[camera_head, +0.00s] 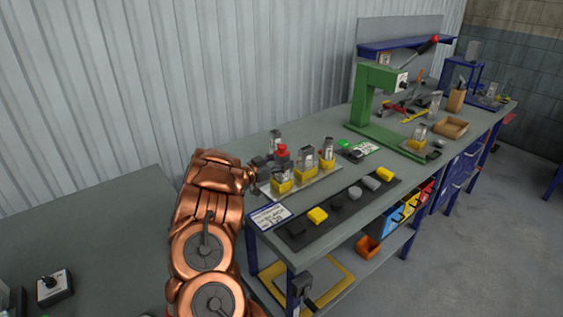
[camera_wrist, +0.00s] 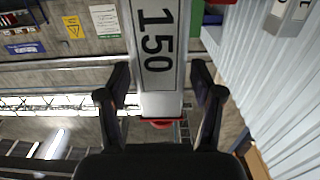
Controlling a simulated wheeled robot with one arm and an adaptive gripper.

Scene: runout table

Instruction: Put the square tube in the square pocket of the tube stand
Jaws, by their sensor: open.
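My gripper (camera_head: 268,168) is at the near left end of a row of upright pieces on the bench. In the wrist view my gripper (camera_wrist: 160,92) is open, with one finger on each side of a pale grey flat-faced piece marked 150 (camera_wrist: 157,45). A red part shows at that piece's lower end. I cannot tell whether the fingers touch it or whether it is the square tube. In the head view, clear or metallic upright pieces stand in yellow bases, including a middle one (camera_head: 305,160) and a right one (camera_head: 328,150). The square pocket cannot be made out.
A black mat (camera_head: 325,213) with yellow and grey pieces lies along the bench's front edge. A green press (camera_head: 368,95) stands farther back. A label card (camera_head: 270,215) is at the near corner.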

